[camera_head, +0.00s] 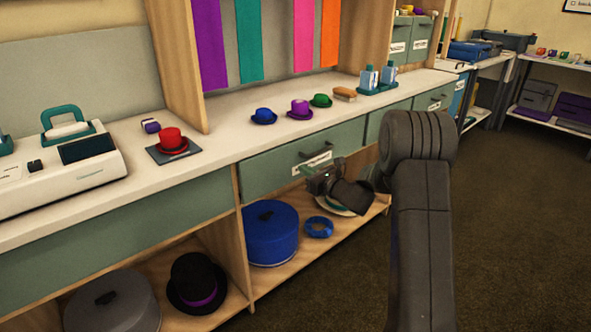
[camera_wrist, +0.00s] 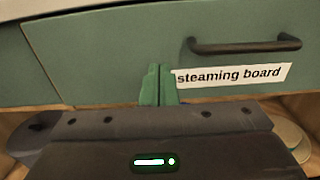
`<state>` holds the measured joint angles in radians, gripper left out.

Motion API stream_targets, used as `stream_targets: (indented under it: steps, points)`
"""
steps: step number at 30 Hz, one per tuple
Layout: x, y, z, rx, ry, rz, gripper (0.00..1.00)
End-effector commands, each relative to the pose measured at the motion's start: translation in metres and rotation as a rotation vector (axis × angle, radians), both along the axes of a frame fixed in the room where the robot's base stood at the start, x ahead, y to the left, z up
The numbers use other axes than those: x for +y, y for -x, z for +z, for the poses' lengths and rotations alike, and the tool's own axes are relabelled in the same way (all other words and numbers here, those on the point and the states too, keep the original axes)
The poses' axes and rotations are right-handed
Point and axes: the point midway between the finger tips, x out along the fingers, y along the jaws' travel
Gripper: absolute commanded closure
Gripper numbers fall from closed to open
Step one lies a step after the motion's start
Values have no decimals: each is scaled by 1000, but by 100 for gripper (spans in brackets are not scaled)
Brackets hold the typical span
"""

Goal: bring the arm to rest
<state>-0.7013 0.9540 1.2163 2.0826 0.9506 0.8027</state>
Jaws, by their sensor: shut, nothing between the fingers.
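My gripper (camera_head: 312,172) is in front of the green drawer front (camera_head: 262,172), just below its dark handle, above the open lower shelf. In the wrist view its two green fingers (camera_wrist: 158,84) are together with nothing between them. They point at the drawer front, left of the "steaming board" label (camera_wrist: 232,76) and the dark handle (camera_wrist: 245,45). I cannot tell whether the fingertips touch the drawer. My dark arm (camera_head: 425,190) rises at the right of the head view and hides part of the counter front.
Small blue (camera_head: 264,116), purple (camera_head: 299,109) and green (camera_head: 321,100) hats stand on the counter. A red hat (camera_head: 172,141) sits on a dark pad. The lower shelf holds a blue round box (camera_head: 270,232) and a blue ring (camera_head: 318,227). Open floor (camera_head: 520,220) lies to the right.

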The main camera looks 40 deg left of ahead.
Motion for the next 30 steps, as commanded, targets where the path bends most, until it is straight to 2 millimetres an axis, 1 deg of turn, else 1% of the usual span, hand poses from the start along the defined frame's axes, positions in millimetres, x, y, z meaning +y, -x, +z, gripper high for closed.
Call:
stream_targets:
  steps: [1, 6, 9, 12, 15, 19, 26, 30]
  points:
    - [-14, 1, 3, 4, 2, -3, 100]
    - [-53, 4, 2, 2, 3, -2, 100]
    - [-69, 6, 1, 4, 3, -1, 100]
    - [-81, 7, 1, 2, 3, -1, 100]
    - [-87, 8, 0, 1, 2, 1, 100]
    - [-90, 9, 0, 1, 2, 2, 100]
    - [-89, 9, 0, 1, 2, 2, 100]
    - [-83, 8, -1, 0, 3, 2, 100]
